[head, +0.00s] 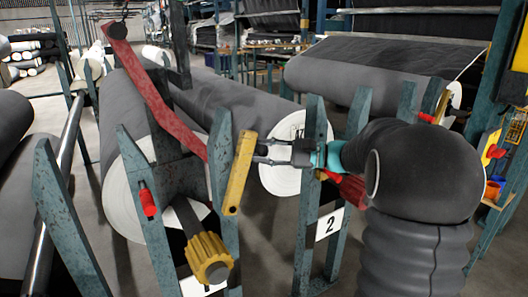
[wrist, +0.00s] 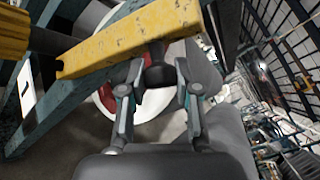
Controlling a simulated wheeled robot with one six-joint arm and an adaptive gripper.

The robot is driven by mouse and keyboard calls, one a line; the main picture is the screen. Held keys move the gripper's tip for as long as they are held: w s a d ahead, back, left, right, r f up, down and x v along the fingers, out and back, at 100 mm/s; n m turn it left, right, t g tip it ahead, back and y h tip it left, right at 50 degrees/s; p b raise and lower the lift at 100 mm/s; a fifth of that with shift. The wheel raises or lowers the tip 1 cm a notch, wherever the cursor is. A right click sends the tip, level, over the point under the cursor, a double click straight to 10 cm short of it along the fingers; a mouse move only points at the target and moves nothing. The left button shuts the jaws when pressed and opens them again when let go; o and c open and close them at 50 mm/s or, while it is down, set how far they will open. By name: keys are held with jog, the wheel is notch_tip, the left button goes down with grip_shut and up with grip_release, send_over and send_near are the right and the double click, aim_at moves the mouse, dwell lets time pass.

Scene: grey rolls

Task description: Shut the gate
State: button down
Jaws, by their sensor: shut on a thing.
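A long red bar (head: 160,100) slants down from a round pivot (head: 117,30) at the upper left toward a short yellow bar (head: 239,172) by a blue-grey post. Which of these is the gate I cannot tell for certain. The yellow bar runs across the top of the wrist view (wrist: 130,40). My gripper (head: 262,150) reaches the yellow bar from the right. In the wrist view my gripper's fingertips (wrist: 160,70) are closed on a short dark knob (wrist: 158,74) at the yellow bar. The join between the red and yellow bars is not clear.
Big grey rolls (head: 225,100) with white ends lie between blue-grey posts (head: 307,190). A ribbed yellow knob (head: 208,257) juts out below the yellow bar. A "2" sign (head: 329,223) hangs under my arm. A shiny rail (head: 55,190) runs along the left.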

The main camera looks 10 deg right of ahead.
aim_at(254, 146)
jog(key=shift+s+a+r+n+g+h, duration=0.2)
jog(key=shift+a+r+n+h, duration=0.2)
jog(key=shift+a, duration=0.2)
jog(key=shift+s+a+r+n+g+h, duration=0.15)
jog(key=shift+a+r+n+h, duration=0.15)
jog(key=shift+a, duration=0.35)
jog(key=shift+s+a+r+n+g+h, duration=0.1)
jog(key=shift+s+a+r+n+h, duration=0.15)
jog(key=shift+a+r+h, duration=0.3)
jog(key=shift+f, duration=0.1)
jog(key=c, duration=0.8)
grip_release()
jog(key=shift+c, duration=0.2)
jog(key=v, duration=1.2)
jog(key=shift+f, duration=0.2)
